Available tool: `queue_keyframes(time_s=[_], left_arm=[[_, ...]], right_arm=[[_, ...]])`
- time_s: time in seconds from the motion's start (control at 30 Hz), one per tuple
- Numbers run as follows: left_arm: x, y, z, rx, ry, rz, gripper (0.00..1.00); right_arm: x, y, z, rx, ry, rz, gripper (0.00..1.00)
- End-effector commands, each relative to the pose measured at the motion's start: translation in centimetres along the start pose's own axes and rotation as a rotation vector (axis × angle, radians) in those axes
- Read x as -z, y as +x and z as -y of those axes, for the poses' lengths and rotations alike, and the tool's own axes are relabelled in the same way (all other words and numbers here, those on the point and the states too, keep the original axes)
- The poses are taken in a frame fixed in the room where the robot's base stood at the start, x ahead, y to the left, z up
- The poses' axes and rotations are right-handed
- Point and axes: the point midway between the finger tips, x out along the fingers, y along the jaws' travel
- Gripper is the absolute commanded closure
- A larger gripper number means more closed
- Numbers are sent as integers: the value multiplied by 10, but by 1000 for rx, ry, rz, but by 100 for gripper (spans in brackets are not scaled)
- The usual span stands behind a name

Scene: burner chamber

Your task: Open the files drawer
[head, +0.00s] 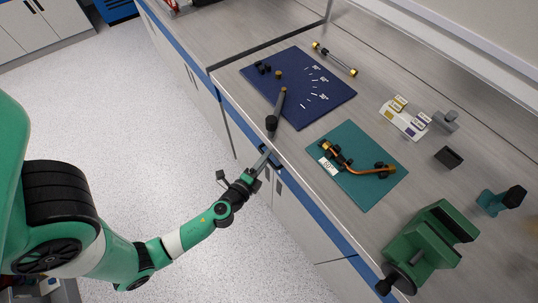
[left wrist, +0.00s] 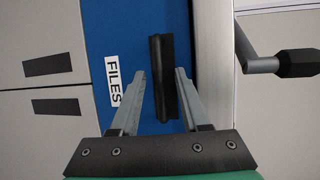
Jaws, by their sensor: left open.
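The files drawer (left wrist: 130,38) is a blue front just under the bench top, with a white FILES label (left wrist: 113,80) in the left wrist view. Its dark bar handle (left wrist: 161,80) lies between the two fingers of my left gripper (left wrist: 160,75). The fingers are open, one on each side of the handle, with gaps visible. In the head view my left gripper (head: 263,160) is at the blue drawer band on the bench's front edge. The drawer looks shut. My right gripper is not in view.
Above the drawer, the bench (head: 225,75) carries a blue mat (head: 325,88), a green mat (head: 350,185) with a bent copper pipe, and a green vise (head: 425,245). A dark-knobbed lever (head: 274,115) reaches towards the bench edge. Open floor (head: 130,130) lies in front.

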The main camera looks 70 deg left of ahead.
Motion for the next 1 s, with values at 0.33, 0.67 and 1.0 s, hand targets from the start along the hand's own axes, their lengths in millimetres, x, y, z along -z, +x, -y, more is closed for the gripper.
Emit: queue_keyframes(time_s=[0.33,0.67,1.0], left_arm=[[0,0,0,0,-1,0,74],[0,0,0,0,-1,0,100],[0,0,0,0,-1,-1,100]], right_arm=[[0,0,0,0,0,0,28],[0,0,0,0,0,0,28],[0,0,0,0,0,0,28]])
